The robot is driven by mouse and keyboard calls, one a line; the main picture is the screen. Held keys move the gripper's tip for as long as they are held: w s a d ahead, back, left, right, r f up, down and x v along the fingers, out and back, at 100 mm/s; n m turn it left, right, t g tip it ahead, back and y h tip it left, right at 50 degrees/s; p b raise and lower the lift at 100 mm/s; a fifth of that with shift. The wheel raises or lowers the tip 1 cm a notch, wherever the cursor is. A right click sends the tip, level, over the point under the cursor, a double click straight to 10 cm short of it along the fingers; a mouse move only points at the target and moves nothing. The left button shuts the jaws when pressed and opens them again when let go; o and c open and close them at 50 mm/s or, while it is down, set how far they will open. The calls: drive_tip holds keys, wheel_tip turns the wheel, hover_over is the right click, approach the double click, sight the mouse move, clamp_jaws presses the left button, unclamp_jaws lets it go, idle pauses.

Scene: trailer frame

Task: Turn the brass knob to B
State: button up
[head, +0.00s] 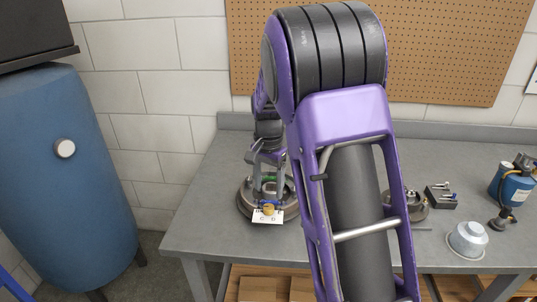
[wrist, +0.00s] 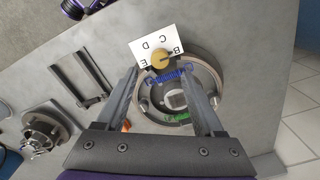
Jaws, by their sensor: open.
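The brass knob (wrist: 162,59) sits on a white card lettered B, C, D and E (wrist: 148,44) at the rim of a round brake assembly (wrist: 207,75). In the wrist view a dark mark on the knob appears to point toward B; it is too small to be certain. My gripper (wrist: 160,72) is open, its fingers apart on either side of the assembly's middle, with the knob just beyond the tips. In the head view the knob (head: 268,209) shows low on the assembly's front, below my gripper (head: 268,188); my arm hides part of the bench.
A blue tank (head: 65,170) stands left of the bench. Bare benchtop lies left of the assembly.

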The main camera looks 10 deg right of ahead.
wheel_tip(320, 180, up, 11)
drive_tip(key=shift+p, duration=0.45)
